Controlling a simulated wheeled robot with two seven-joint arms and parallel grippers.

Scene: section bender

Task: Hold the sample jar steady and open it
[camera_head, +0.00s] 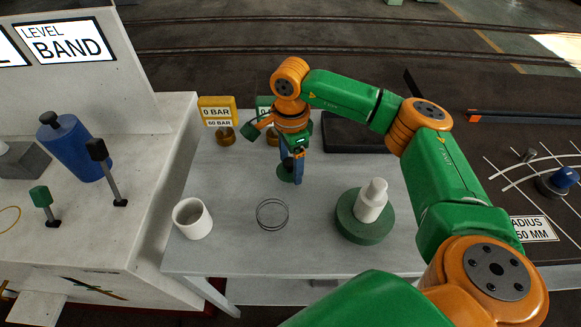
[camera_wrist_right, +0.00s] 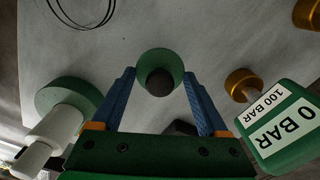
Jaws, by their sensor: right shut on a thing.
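My right gripper (camera_head: 292,176) points down over the grey table, left of its arm's elbow. In the right wrist view its two blue fingers (camera_wrist_right: 160,76) stand either side of a small round green piece with a dark knob (camera_wrist_right: 160,62), and are shut on it. My left gripper is not in view.
A white stepped cylinder (camera_head: 371,197) stands on a round green base (camera_head: 358,230) at right. A white cup (camera_head: 192,219) and thin wire rings (camera_head: 272,214) lie in front. Gauges, yellow (camera_head: 217,111) and green (camera_wrist_right: 280,125), stand behind. The table's (camera_head: 250,255) front middle is mostly clear.

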